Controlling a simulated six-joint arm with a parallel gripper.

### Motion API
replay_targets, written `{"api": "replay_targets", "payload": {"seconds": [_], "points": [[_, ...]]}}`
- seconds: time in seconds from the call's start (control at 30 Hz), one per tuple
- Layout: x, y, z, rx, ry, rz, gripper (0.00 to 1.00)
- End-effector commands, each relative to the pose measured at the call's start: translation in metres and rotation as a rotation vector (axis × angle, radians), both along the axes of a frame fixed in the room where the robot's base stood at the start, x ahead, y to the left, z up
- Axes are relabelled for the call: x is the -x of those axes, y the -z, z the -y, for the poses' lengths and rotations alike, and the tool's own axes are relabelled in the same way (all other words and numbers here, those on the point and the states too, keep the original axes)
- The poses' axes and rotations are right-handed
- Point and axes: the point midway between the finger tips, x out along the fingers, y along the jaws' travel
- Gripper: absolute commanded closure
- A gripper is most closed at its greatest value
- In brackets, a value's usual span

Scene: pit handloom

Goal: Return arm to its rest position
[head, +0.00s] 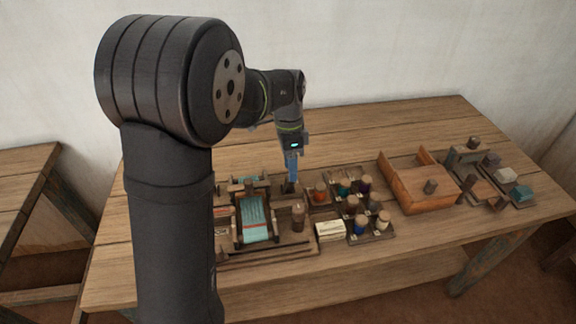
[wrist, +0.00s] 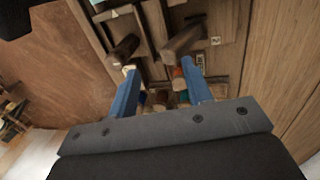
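My gripper (head: 291,178) points down over the wooden table (head: 345,125), just right of the small loom (head: 252,212) with its blue-green cloth. In the wrist view my gripper (wrist: 160,68) has its two blue fingers spread apart, with nothing held between them. Spools show beyond the gap. In the head view the fingertips are close to a dark wooden part beside the loom; I cannot tell whether they touch it.
Several coloured spools (head: 364,184) stand right of my gripper. A pale card stack (head: 330,230) lies in front. An open wooden box (head: 418,188) and a tray of small blocks (head: 506,175) are further right. The table behind is clear.

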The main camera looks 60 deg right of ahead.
Motion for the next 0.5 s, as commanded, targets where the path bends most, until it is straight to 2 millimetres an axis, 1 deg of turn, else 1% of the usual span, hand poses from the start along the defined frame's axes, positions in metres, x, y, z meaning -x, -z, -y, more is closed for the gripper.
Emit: {"api": "replay_targets", "payload": {"seconds": [0.1, 0.33, 0.5], "points": [[-0.0004, -0.003, 0.0001, 0.001, 0.0, 0.001, 0.55], [-0.0007, -0.003, 0.0004, 0.001, -0.001, 0.002, 0.55], [-0.0006, 0.004, 0.0002, 0.0, -0.001, 0.0, 0.55]]}}
